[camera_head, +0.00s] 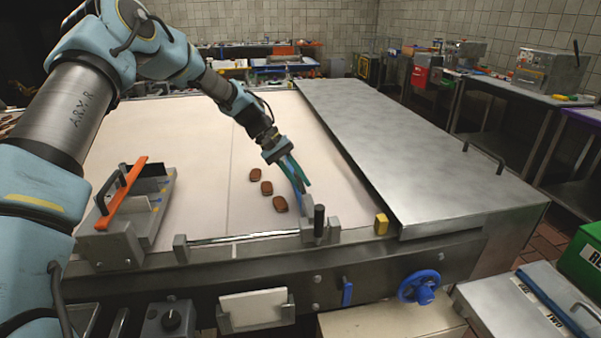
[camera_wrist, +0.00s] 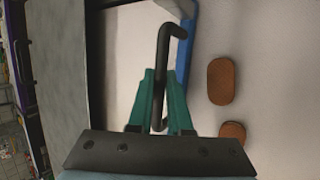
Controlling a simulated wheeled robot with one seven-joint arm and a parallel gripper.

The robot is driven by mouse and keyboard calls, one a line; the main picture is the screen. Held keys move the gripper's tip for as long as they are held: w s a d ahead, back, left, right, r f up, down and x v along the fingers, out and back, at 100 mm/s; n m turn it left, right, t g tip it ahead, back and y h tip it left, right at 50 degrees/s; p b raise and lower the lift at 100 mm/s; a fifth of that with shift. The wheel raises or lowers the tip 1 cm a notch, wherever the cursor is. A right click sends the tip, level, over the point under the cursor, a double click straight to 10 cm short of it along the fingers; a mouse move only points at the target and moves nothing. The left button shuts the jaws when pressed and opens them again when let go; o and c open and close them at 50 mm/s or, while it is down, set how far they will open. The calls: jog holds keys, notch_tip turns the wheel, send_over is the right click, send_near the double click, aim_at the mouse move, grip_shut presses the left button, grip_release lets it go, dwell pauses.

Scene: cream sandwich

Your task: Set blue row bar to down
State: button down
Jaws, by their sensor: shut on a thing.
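The blue row bar (camera_head: 297,188) shows in the head view as a narrow blue strip near the front right of the pale work surface. Its far part is partly hidden by my gripper, and I cannot tell its exact tilt. In the wrist view, the blue bar (camera_wrist: 187,48) carries a black bent handle (camera_wrist: 162,70). My gripper (camera_head: 300,182) reaches down to the bar. Its teal fingers (camera_wrist: 160,98) are shut on the black handle, one on each side.
Three brown biscuits (camera_head: 266,188) lie left of the bar. An orange bar (camera_head: 121,193) with a black handle sits at the left. A metal cover (camera_head: 405,140) spans the right side. A grey block with a black post (camera_head: 319,221) and a yellow block (camera_head: 381,224) stand along the front edge.

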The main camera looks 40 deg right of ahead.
jog(key=shift+f, duration=0.3)
jog(key=c, duration=0.8)
grip_release()
jog(key=shift+c, duration=0.2)
jog(key=b+v, duration=0.3)
jog(key=v, duration=0.7)
jog(key=shift+w+r+b, duration=0.3)
jog(key=shift+b, duration=0.1)
